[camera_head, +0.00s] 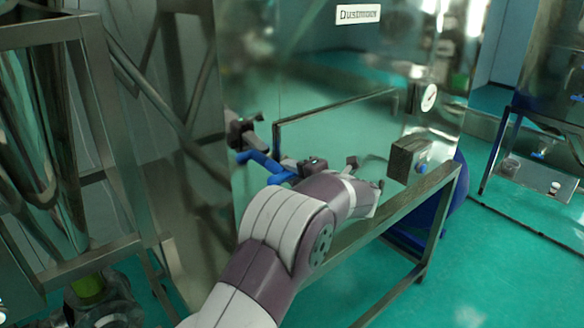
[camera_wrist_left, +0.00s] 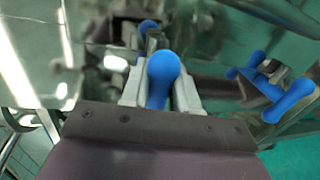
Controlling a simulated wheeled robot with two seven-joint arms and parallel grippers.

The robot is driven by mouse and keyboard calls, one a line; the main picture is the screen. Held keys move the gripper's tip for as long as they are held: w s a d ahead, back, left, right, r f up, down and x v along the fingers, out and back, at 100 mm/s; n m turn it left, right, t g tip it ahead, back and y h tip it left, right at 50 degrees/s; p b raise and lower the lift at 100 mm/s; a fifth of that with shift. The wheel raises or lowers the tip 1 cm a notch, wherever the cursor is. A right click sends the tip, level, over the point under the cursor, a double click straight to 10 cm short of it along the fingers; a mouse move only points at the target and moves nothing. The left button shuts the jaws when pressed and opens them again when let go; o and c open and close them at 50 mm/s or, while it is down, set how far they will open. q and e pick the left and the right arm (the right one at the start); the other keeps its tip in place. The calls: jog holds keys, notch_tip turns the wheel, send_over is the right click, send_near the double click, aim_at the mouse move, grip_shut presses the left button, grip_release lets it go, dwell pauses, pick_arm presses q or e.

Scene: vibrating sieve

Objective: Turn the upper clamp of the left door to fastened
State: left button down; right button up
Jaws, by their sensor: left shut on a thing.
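In the wrist view my left gripper (camera_wrist_left: 160,92) is shut on a blue clamp handle (camera_wrist_left: 163,72), with one pale finger on each side of its rounded end. A second clamp with a blue handle (camera_wrist_left: 285,98) sits to the right, apart from my fingers. In the head view a dark clamp (camera_head: 240,130) is on the left side of the steel machine front, and blue handle parts (camera_head: 258,160) show just below it. My left arm crosses in front of this area and hides most of the grip. I cannot tell the handle's exact turn. My right gripper is not in view.
The steel machine (camera_head: 300,80) bears a "Dustmoor" label (camera_head: 358,14) and a round gauge (camera_head: 428,97). A metal frame (camera_head: 85,120) stands close on the left. A box with a blue knob (camera_head: 410,158) is right of my arm. Green floor (camera_head: 510,240) is open at right.

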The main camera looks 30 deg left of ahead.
pick_arm(q)
jog(key=shift+f+m, duration=0.15)
jog(key=shift+m, duration=0.25)
dwell(0.3)
jog(key=c, duration=1)
grip_release()
jog(key=shift+d, duration=0.25)
jog(key=b+v, duration=0.6)
jog(key=v, duration=0.6)
